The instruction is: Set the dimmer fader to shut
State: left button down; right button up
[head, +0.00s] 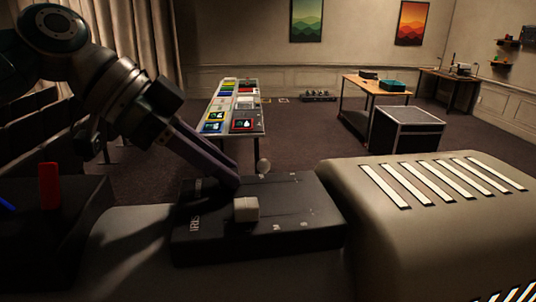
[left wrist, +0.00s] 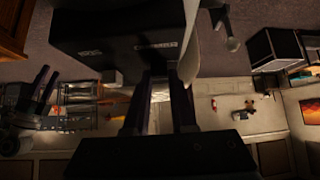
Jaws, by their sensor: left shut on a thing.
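The black control box (head: 300,235) lies in the foreground of the head view, with an IRIS marking on its left side. In the left wrist view the fingers (left wrist: 165,82) point at the box (left wrist: 110,28), below a second, blurred label. My right gripper is not in view.
A grey rounded housing (head: 345,195) with pale slats stands right of the box. A red upright piece (head: 49,186) stands at the left. Behind are a long table (head: 258,118) with coloured cards and a black case (head: 407,132). Dark floor lies between them.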

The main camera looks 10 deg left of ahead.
pick_arm(q)
jog(key=b, duration=0.4)
send_near(316, 179)
jog(key=x, duration=0.5)
jog(key=c, duration=0.7)
grip_release()
jog(key=shift+a, duration=0.1)
